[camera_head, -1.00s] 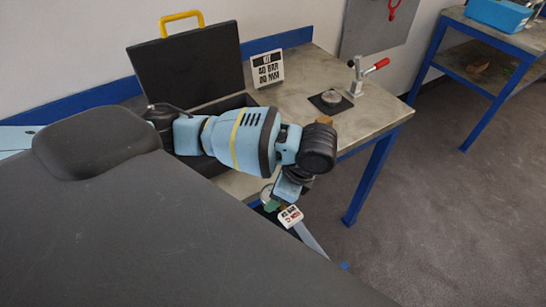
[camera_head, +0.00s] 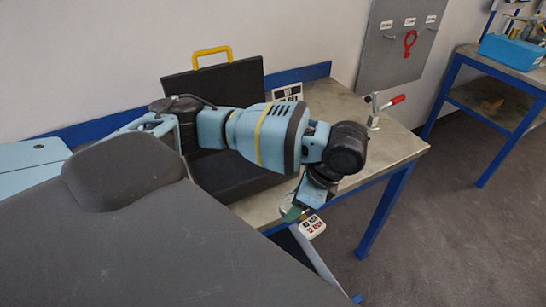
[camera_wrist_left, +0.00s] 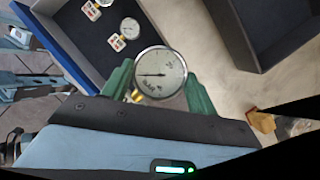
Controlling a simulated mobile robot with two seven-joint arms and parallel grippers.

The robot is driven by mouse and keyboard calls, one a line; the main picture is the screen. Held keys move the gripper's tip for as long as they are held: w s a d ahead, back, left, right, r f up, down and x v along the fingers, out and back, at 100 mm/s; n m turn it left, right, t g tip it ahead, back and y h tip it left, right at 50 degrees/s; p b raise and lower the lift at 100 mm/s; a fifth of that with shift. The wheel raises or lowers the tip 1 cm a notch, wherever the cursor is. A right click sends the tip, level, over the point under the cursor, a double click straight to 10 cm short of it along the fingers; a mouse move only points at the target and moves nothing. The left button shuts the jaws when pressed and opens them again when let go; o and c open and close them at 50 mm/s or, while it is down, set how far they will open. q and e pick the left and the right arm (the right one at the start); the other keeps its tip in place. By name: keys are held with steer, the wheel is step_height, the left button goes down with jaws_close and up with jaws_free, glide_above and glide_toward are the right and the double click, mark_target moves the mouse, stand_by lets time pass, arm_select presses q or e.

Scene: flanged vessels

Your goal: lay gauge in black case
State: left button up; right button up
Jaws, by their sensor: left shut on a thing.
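My left gripper (camera_wrist_left: 158,90) is shut on a round gauge (camera_wrist_left: 161,70) with a white dial and brass stem, its green fingers on either side. In the head view this gripper (camera_head: 295,212) hangs by the bench's front edge, and the gauge there is largely hidden. The black case (camera_head: 225,88) stands open on the bench, its lid upright with a yellow handle. Its base (camera_head: 232,180) is partly covered by my arm. In the left wrist view a dark open box (camera_wrist_left: 248,35), seemingly the case, lies right of the held gauge. My right gripper is out of view.
A dark blue-edged tray (camera_wrist_left: 62,35) holds more gauges (camera_wrist_left: 130,28) with white tags (camera_wrist_left: 117,43). A tag (camera_head: 312,227) shows below the gripper. A red-handled clamp (camera_head: 378,108) and a sign (camera_head: 287,92) stand on the bench (camera_head: 395,148). A tan piece (camera_wrist_left: 262,121) lies at right.

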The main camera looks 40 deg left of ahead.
arm_select(q)
steer(key=n, duration=0.2)
steer(key=n+g+h, duration=0.1)
steer(key=n, duration=0.1)
steer(key=n+g, duration=0.1)
steer(key=n, duration=0.2)
steer(key=shift+w+d+r+h, duration=0.1)
steer(key=shift+d+r+h, duration=0.2)
steer(key=shift+d+r, duration=0.1)
steer(key=n, duration=0.1)
steer(key=n+h, duration=0.1)
steer(key=n, duration=0.1)
steer(key=shift+w+d+r+g, duration=0.1)
steer(key=shift+d+r+g, duration=0.1)
steer(key=shift+r+g, duration=0.1)
steer(key=n, duration=0.1)
steer(key=n+h, duration=0.1)
steer(key=r+n, duration=0.1)
steer(key=n, duration=0.1)
steer(key=shift+w+d+h, duration=0.1)
steer(key=shift+d+h, duration=0.2)
steer(key=shift+d, duration=0.05)
steer(key=shift+a, duration=0.15)
